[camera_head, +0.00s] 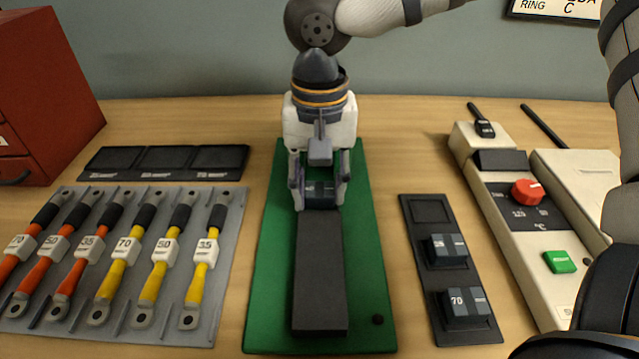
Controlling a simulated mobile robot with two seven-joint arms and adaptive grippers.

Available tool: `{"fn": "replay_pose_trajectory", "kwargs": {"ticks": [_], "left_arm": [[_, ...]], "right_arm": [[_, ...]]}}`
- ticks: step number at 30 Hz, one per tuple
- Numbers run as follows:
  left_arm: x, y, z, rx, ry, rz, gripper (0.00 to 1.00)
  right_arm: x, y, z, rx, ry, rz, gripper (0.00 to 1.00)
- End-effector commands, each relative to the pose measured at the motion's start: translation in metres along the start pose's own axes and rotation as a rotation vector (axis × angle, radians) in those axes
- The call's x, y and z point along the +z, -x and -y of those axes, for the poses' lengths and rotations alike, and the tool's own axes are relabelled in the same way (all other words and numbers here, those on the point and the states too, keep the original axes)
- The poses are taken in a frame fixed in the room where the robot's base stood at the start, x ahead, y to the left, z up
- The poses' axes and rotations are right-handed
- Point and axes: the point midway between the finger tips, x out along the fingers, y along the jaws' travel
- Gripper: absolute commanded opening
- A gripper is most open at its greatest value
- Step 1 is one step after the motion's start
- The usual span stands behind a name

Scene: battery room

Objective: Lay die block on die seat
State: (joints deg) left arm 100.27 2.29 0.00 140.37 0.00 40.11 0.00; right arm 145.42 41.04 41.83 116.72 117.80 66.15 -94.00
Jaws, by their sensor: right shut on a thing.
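My right gripper (320,196) points down over the green mat (265,290) and is shut on a small dark die block (320,188) with a lighter band. A long dark grey bar (320,275) lies on the mat, its far end just under and in front of the block. The die seat is not clearly told apart; it may be on this bar or hidden behind the gripper. I cannot tell whether the block touches anything below. My left gripper is not in view.
A dark die rack (418,262) at right has an empty far pocket and two blocks, one marked 70 (466,303). A grey tray (232,270) of orange and yellow cables lies left, behind it a black three-part tray (165,160). A beige control unit (515,240) stands right.

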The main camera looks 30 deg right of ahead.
Motion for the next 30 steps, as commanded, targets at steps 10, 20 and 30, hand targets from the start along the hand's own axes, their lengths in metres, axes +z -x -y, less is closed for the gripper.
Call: {"fn": "replay_pose_trajectory", "kwargs": {"ticks": [10,20,30], "left_arm": [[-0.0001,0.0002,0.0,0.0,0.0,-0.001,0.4],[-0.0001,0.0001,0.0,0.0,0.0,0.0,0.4],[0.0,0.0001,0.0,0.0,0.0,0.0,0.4]], "right_arm": [[-0.0002,0.0009,0.0003,-0.001,0.0,-0.002,0.0],[-0.0003,-0.0026,0.0003,-0.001,0.0,-0.002,0.0],[-0.0001,-0.0079,0.0001,0.0,0.0,-0.001,0.0]]}}
